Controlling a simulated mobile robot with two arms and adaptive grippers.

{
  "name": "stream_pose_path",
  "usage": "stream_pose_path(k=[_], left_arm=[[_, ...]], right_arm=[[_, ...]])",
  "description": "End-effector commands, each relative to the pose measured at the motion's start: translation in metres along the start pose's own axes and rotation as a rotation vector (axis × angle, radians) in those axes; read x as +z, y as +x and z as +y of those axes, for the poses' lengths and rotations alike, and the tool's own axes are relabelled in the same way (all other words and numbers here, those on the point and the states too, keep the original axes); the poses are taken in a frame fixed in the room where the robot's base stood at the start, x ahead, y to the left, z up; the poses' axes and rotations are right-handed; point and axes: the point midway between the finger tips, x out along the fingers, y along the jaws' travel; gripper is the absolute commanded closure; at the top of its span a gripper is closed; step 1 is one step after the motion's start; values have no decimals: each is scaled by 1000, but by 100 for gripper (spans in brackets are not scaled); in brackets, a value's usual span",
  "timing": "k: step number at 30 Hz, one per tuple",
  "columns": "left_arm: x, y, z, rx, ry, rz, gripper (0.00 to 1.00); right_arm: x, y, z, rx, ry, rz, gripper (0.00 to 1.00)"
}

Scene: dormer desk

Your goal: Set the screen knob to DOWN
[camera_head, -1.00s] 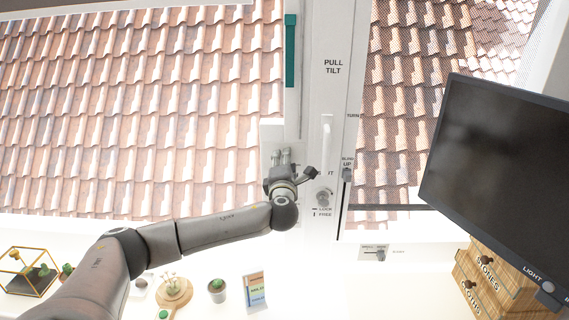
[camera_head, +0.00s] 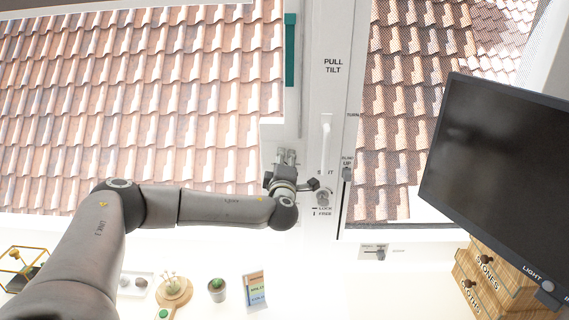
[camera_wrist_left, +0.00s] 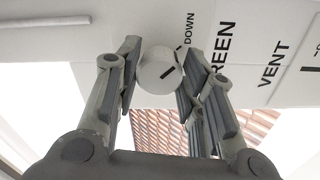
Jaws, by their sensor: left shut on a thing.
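The mark slants up to the right; the printed word DOWN (camera_wrist_left: 188,28) stands above and right of the knob. Part of the word SCREEN (camera_wrist_left: 221,50) shows beyond the right finger. My left gripper (camera_wrist_left: 158,80) has a finger on each side of the knob and is shut on it. In the head view my left gripper (camera_head: 286,157) is at the window post and hides the knob. My right gripper is not in view.
A LOCK/FREE knob (camera_head: 323,198) and a white handle (camera_head: 326,140) sit just right of the gripper. A blind slider (camera_head: 347,174) is farther right. The monitor (camera_head: 500,180) fills the right side. A potted cactus (camera_head: 217,289) and a card stand (camera_head: 255,290) are below the arm.

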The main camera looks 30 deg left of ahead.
Motion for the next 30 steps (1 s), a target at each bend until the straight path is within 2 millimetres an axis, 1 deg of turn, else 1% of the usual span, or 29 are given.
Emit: stream_pose_path(k=[16,17,21,22,30], left_arm=[[0,0,-2,-4,21,-1,87],[0,0,-2,-4,21,-1,62],[0,0,-2,-3,20,-1,44],[0,0,-2,-3,19,-1,42],[0,0,0,-1,17,-1,42]], right_arm=[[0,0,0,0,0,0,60],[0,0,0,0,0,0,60],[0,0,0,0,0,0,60],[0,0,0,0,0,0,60],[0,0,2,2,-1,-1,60]])
